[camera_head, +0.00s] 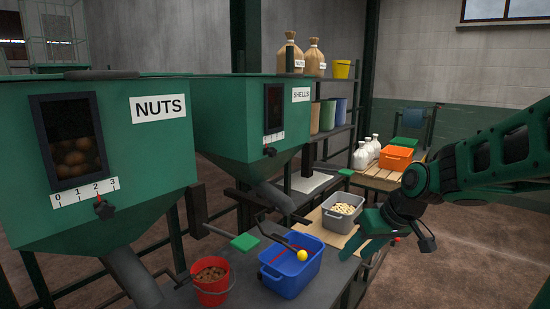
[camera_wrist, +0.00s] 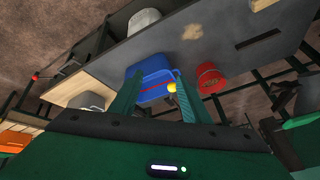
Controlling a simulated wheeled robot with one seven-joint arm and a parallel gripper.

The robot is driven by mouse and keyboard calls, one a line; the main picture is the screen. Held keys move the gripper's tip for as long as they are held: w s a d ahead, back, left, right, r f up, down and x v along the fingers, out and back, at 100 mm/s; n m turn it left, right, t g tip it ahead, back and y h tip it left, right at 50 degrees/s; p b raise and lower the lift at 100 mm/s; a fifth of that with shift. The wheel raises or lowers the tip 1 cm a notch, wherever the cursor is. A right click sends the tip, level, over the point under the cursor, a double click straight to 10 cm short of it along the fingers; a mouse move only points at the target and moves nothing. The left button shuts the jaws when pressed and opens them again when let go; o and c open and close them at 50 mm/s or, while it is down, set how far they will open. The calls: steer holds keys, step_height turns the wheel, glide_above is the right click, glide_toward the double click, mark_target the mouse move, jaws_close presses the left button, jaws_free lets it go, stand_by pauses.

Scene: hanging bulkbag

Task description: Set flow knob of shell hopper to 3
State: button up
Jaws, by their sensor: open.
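The shell hopper (camera_head: 235,120) is the green bin marked SHELLS, behind the NUTS hopper in the head view. Its flow knob (camera_head: 269,152) is small and dark with some red, on the front under a white number scale (camera_head: 273,138). The scale's digits and the knob's setting are too small to read. My gripper (camera_head: 358,250) is open and empty, low and to the right of the knob, well apart from it. In the wrist view my gripper's two fingers (camera_wrist: 155,95) stand apart, facing the table; the hopper knob is not seen there.
The NUTS hopper (camera_head: 130,150) has its own knob (camera_head: 104,207). A blue bin (camera_head: 290,275) with a yellow ball (camera_head: 302,256), a red bucket (camera_head: 211,285) and a grey bin (camera_head: 342,213) stand on the table below. A green-handled lever (camera_head: 244,242) sticks out below the shell hopper.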

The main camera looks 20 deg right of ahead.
steer(key=w+a+r+n+t+y, duration=0.2)
steer(key=w+a+r+t, duration=0.15)
steer(key=w, duration=0.35)
steer(key=w+a+r+n+t+y, duration=0.1)
steer(key=w+a+r+t+y, duration=0.2)
steer(key=w, duration=0.4)
steer(key=t+y, duration=0.3)
steer(key=y, duration=0.1)
glide_toward(275, 154)
steer(key=shift+n, duration=0.4)
steer(key=x, duration=0.9)
steer(key=shift+a, duration=0.1)
steer(key=shift+c, duration=0.4)
jaws_close()
